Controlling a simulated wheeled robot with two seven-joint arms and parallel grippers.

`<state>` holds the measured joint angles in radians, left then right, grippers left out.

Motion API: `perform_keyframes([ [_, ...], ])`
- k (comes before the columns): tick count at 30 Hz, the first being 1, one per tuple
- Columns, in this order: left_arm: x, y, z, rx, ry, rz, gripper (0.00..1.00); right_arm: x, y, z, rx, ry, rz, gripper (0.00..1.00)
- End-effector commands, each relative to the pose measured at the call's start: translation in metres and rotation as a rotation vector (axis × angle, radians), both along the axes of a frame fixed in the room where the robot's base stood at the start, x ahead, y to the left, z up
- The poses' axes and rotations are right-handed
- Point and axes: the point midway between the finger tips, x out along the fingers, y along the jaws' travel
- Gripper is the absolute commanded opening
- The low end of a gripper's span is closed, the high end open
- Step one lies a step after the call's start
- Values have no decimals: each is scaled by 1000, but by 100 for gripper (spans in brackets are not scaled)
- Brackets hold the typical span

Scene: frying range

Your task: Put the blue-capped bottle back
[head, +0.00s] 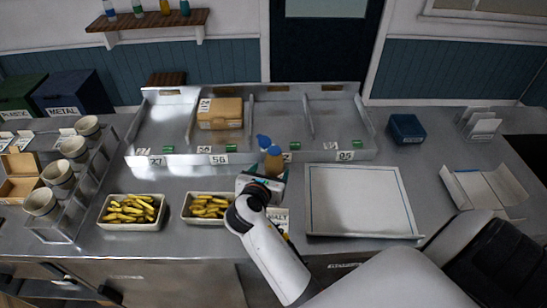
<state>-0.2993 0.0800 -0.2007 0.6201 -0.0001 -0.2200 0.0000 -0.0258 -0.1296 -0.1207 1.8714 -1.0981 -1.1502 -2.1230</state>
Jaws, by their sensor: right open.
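The blue-capped bottle (273,161) stands near the middle of the counter, at the front edge of the grey divided tray. Its blue cap (263,141) shows above an amber-brown body. My right gripper (265,173) is open at the bottle's near side, with its teal-tipped fingers close to the lower body. The bottle's base is hidden by the gripper, and I cannot tell whether the fingers touch it. My left gripper is not in view.
A wall shelf (150,19) at the upper left holds several bottles. The divided tray (345,130) holds a tan box (219,113). Two yellow-filled trays (105,221) (187,217) sit left of my right arm. A white-surfaced tray (360,199) lies right, beside a blue box (406,128).

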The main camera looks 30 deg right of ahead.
Motion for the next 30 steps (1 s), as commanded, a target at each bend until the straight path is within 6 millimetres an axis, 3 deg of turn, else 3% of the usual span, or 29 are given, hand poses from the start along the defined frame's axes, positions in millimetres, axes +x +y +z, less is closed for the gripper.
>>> perform_keyframes([
  [1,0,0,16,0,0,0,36,-7,8,11,1,5,1,71],
  [9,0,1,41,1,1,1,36,-31,36,23,1,2,-1,71],
  [30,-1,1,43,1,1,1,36,-37,43,23,2,-1,-2,71],
])
